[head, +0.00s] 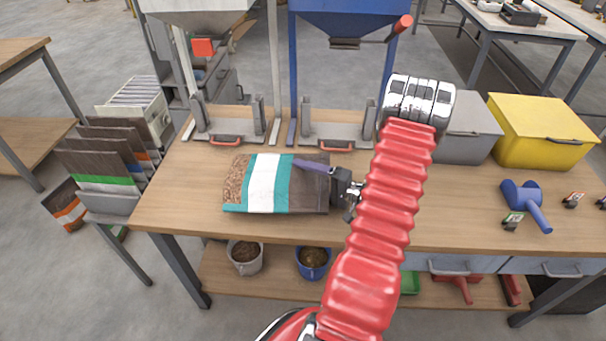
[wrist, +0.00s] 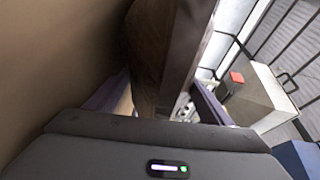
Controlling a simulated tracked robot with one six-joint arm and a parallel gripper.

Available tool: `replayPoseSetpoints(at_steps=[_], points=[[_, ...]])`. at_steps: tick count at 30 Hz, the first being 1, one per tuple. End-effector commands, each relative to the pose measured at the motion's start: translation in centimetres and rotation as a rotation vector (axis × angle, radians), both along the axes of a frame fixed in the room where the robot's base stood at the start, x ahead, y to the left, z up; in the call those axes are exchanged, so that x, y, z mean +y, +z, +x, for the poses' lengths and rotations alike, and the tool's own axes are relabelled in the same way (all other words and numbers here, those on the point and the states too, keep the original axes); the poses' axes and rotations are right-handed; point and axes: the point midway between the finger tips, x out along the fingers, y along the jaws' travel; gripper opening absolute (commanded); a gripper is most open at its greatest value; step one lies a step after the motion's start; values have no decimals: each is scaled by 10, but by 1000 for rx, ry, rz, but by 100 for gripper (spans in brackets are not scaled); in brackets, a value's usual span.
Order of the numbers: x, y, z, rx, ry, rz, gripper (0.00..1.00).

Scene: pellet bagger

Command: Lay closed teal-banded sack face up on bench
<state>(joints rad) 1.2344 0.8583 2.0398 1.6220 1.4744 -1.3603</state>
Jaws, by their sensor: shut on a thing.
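The teal-banded sack (head: 265,183) is on or just above the bench (head: 460,215), left of my gripper. Its upper side shows a pellet-patterned part, teal bands around a white panel, and a dark part at the right end. A teal strip runs along its near edge. My gripper (head: 322,170) is shut on the dark right end, with one purple finger across the top. In the wrist view, the dark end of the sack (wrist: 150,55) sits between the purple fingers (wrist: 158,95). The lower finger is hidden in the head view, and I cannot tell whether the whole underside touches the bench.
Two clamp stands (head: 228,125) (head: 335,128) under hoppers (head: 345,20) stand behind the sack. A grey bin (head: 468,135), yellow bin (head: 540,130) and blue scoop (head: 524,203) are at right. A rack of sacks (head: 105,165) stands left. The bench is clear left of the sack.

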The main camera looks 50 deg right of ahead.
Motion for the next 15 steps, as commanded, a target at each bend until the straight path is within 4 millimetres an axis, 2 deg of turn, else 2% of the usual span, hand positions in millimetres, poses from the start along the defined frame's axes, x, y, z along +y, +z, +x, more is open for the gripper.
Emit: replayPoseSetpoints(at_steps=[13, 14, 15], points=[[-1, -2, -1, -18, -1, 11, 35], [-1, -2, -1, -18, 0, 11, 77], [-1, -2, -1, -18, -1, 11, 80]])
